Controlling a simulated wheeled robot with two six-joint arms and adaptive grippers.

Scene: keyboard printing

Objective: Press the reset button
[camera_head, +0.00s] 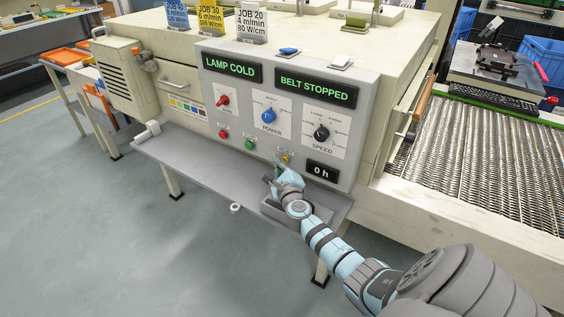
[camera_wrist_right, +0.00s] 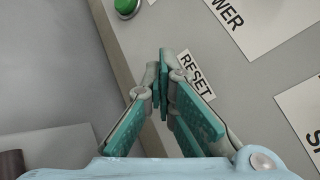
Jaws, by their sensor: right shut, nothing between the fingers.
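The reset button (camera_head: 285,159) is a small yellow-orange button low on the grey control panel (camera_head: 364,95), right of the green button. My right gripper (camera_head: 280,166) is at the panel's lower part, right by this button. In the right wrist view the gripper (camera_wrist_right: 163,72) is shut with nothing between its fingers. Its tips point at the panel beside the RESET label (camera_wrist_right: 195,75). The fingers hide the button there, so I cannot tell whether they touch it. My left gripper is not in view.
A green button (camera_head: 249,144) and a red button (camera_head: 223,134) sit left of the reset button. Above are red, blue and black knobs. Displays read LAMP COLD (camera_head: 232,67) and BELT STOPPED (camera_head: 315,88). A grey shelf (camera_head: 200,165) juts out below the panel.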

